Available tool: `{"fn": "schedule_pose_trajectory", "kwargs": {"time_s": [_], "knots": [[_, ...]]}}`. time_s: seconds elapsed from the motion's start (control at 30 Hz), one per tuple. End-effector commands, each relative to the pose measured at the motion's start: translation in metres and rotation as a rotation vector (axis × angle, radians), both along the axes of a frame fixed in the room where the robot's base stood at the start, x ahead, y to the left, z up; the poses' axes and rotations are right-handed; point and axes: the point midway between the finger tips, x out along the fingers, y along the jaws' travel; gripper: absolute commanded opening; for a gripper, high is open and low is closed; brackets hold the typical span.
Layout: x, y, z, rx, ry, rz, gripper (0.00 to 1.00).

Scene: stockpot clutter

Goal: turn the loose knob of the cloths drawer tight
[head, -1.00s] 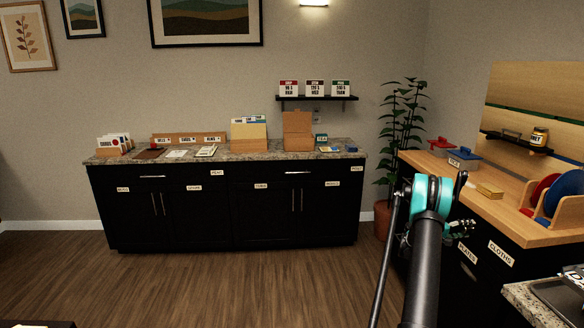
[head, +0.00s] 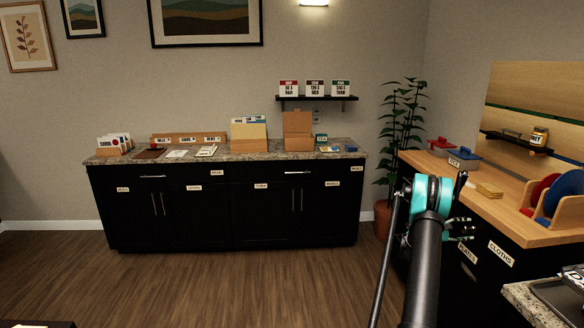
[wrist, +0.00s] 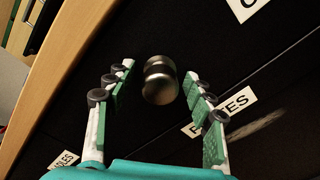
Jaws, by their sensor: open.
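In the wrist view a round metal knob (wrist: 160,80) stands out from a black drawer front. My gripper (wrist: 160,83) is open, with one green-padded finger on each side of the knob and a gap on both sides. In the head view my gripper (head: 463,225) is partly hidden behind my arm, close to the black cabinet under the wooden counter. The CLOTHS label (head: 500,253) is on that cabinet's front, and part of a white label (wrist: 248,8) shows above right of the knob in the wrist view. I cannot tell whether the knob is loose.
The wooden counter (head: 478,211) overhangs the cabinet front, and its edge (wrist: 75,50) runs close beside my left finger. A granite worktop (head: 530,306) is at the lower right. Open floor lies left.

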Motion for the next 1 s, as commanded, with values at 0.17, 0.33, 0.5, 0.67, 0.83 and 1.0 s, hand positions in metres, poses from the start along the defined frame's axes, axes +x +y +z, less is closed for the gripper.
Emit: {"fn": "schedule_pose_trajectory", "kwargs": {"time_s": [0.17, 0.33, 0.5, 0.67, 0.83, 1.0], "knots": [[0.0000, 0.0000, 0.0000, -0.006, 0.073, 0.000, 0.54], [-0.0001, 0.0000, 0.0000, -0.020, 0.258, 0.000, 0.54], [-0.0001, 0.0000, 0.0000, -0.032, 0.408, -0.001, 0.54], [-0.0003, 0.0000, -0.0001, -0.036, 0.472, 0.000, 0.54], [-0.0003, 0.0000, -0.0001, -0.051, 0.657, 0.000, 0.54], [-0.0004, 0.0000, -0.0001, -0.062, 0.806, 0.000, 0.54]]}}
